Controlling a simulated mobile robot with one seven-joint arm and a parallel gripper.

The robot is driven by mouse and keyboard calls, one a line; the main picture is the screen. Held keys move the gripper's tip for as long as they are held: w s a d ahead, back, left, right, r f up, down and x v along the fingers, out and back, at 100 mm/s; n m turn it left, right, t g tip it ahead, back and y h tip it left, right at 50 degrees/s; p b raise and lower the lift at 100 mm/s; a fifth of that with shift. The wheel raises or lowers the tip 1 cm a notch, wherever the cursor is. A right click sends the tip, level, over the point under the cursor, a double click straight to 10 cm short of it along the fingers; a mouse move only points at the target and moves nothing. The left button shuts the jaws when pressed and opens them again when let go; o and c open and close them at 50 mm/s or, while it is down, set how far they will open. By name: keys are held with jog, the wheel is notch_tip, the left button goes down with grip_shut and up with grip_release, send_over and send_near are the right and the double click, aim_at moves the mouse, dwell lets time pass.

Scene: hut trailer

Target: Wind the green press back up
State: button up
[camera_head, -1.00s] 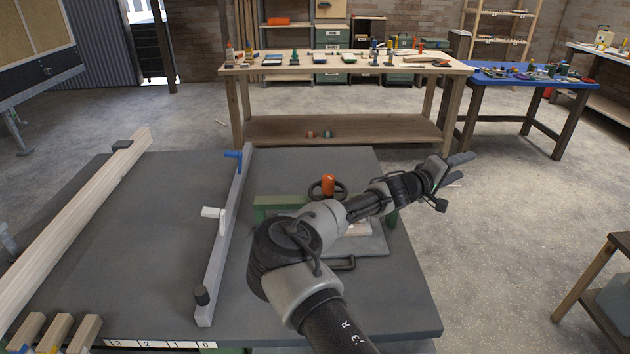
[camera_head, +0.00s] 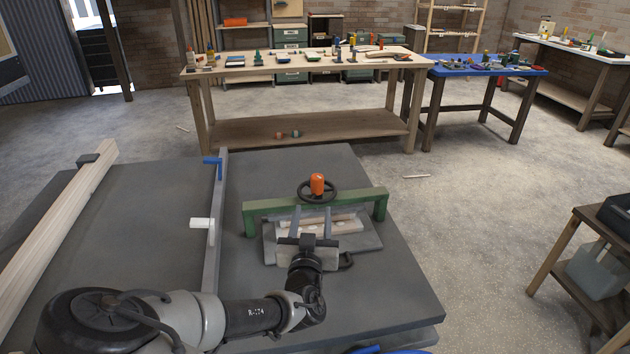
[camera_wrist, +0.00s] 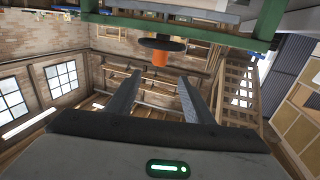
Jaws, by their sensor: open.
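The green press (camera_head: 330,205) stands on the grey bench top as a low green frame with a crossbar. A dark handwheel (camera_head: 318,193) with an orange knob (camera_head: 317,181) sits on top of the crossbar. My gripper (camera_head: 312,212) is open and empty, on the near side of the press, with its two fingers pointing toward the crossbar. In the wrist view the green crossbar (camera_wrist: 190,35), the dark wheel (camera_wrist: 162,44) and the orange knob (camera_wrist: 160,59) show beyond the fingertips (camera_wrist: 160,82), apart from them. Pale wooden pieces (camera_head: 325,226) lie under the crossbar, partly hidden by my gripper.
A grey rail (camera_head: 217,190) with a blue handle (camera_head: 212,163) and a white block (camera_head: 201,223) runs left of the press. A long timber (camera_head: 60,220) lies at the far left. The bench top (camera_head: 400,290) is clear to the right. A wooden workbench (camera_head: 300,72) stands behind.

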aim_at(318, 184)
jog(key=w, duration=1)
jog(key=w+d, duration=0.1)
jog(key=w, duration=0.4)
jog(key=shift+w, duration=0.4)
jog(key=c, duration=1)
jog(key=shift+c, duration=0.2)
jog(key=shift+d+y, duration=0.1)
jog(key=shift+y, duration=0.2)
